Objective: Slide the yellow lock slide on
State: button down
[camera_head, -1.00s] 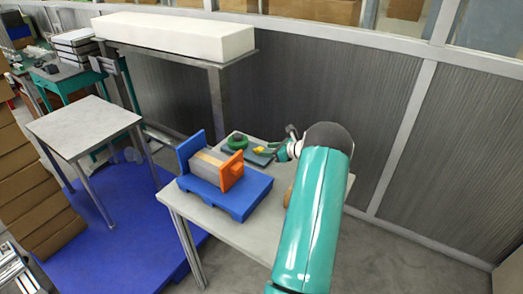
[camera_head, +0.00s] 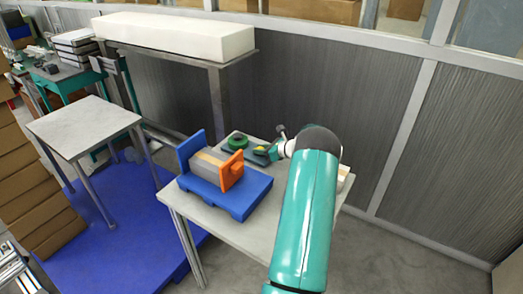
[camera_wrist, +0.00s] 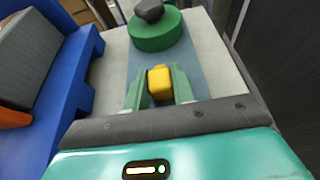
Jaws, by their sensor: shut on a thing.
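The yellow lock slide (camera_wrist: 160,83) is a small block between the two green fingers of my gripper (camera_wrist: 159,92) in the wrist view. My gripper is shut on it, low over a blue-grey plate (camera_wrist: 143,60). A round green part (camera_wrist: 156,32) with a dark knob sits on the same plate, beyond the slide and apart from it. In the head view the slide (camera_head: 261,149) is a small yellow spot beside my gripper (camera_head: 268,151), right of the green part (camera_head: 237,141). The slide's underside and its fit to the plate are hidden.
A blue cradle (camera_head: 226,197) with a grey block and an orange end plate (camera_head: 230,171) stands left of the plate on the light table (camera_head: 225,226). A pale object (camera_head: 343,174) shows partly behind my arm. A ribbed wall (camera_head: 300,90) runs behind the table.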

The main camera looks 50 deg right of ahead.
aim_at(247, 146)
jog(key=shift+w+a, duration=0.15)
jog(key=shift+w, duration=1.75)
jog(key=c, duration=1.2)
grip_release()
jog(key=shift+w, duration=0.1)
jog(key=shift+o, duration=0.2)
jog(key=v, duration=1.4)
